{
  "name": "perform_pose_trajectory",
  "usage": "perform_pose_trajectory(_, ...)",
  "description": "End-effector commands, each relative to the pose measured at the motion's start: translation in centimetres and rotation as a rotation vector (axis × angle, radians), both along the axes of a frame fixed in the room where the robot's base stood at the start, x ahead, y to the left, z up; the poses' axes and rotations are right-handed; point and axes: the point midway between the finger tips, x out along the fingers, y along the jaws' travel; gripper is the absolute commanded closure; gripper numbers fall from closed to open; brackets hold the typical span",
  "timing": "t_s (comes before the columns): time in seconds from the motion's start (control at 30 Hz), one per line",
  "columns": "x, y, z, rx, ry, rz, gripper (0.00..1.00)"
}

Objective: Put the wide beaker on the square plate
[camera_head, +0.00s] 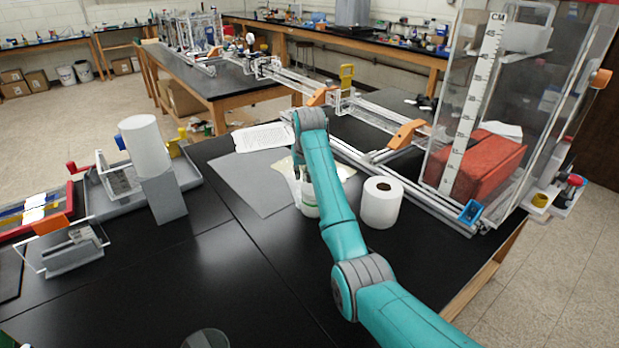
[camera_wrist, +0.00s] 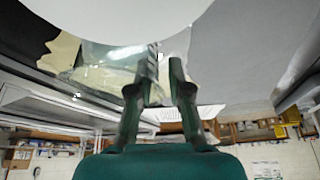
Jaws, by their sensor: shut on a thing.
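My gripper (camera_wrist: 163,64) has its two fingers close together in the wrist view, shut on a clear, glassy thing (camera_wrist: 115,56) that looks like the wide beaker. Its outline is faint, and its far side is hard to make out. In the head view my arm hides most of the gripper and the beaker, above the middle of the black table. A flat grey sheet (camera_head: 243,183) lies on the table left of my arm. I cannot tell whether it is the square plate; no other square plate shows clearly.
A white cylinder on a grey block (camera_head: 163,197) stands at left. A clear tank (camera_head: 505,130) is at right. The front of the black table (camera_head: 190,270) is mostly free.

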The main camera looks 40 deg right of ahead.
Motion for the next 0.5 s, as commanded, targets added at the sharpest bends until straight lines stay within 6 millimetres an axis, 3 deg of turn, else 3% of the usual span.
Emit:
perform_pose_trajectory(0.27,0.0,0.0,0.7,0.001,0.000,0.000,1.00)
perform_pose_trajectory(0.5,0.0,0.0,2.4,0.001,-0.001,0.000,1.00)
